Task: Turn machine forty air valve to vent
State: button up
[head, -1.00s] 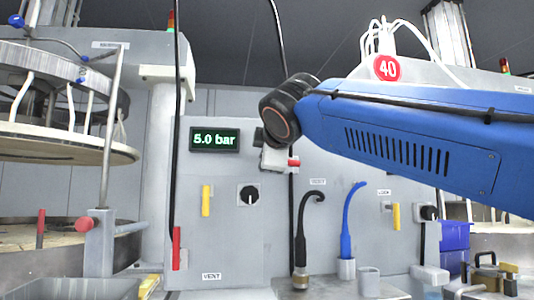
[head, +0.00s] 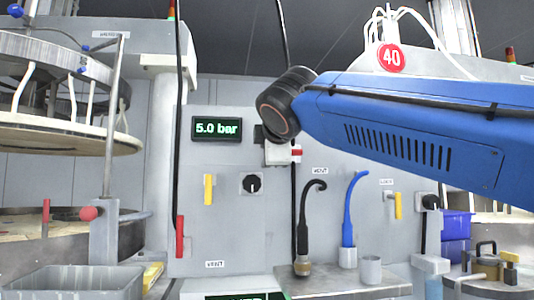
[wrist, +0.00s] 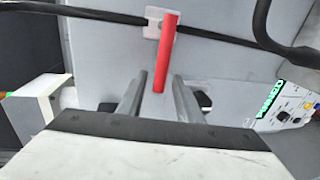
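A red lever (wrist: 164,55) on a pale mount (wrist: 153,22) stands in front of my gripper in the wrist view. My gripper (wrist: 159,79) is open; the lever's near end sits between its two grey fingers, with a gap on each side. In the head view the gripper (head: 277,153) is partly hidden under my blue arm, and the red lever (head: 297,153) shows as a short, roughly level piece beside it. A VENT label (head: 320,170) is just below right. The red round 40 sign (head: 391,58) is at the upper right.
Another red lever (head: 180,236) is at left, near a second VENT label (head: 215,264). Yellow levers (head: 208,189), a black knob (head: 251,184) and a 5.0 bar display (head: 217,128) are on the panel. Black (head: 303,225) and blue (head: 348,215) hoses stand below my arm.

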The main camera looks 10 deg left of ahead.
jog(key=v, duration=1.7)
jog(key=shift+s, duration=0.2)
jog(key=shift+r, duration=0.1)
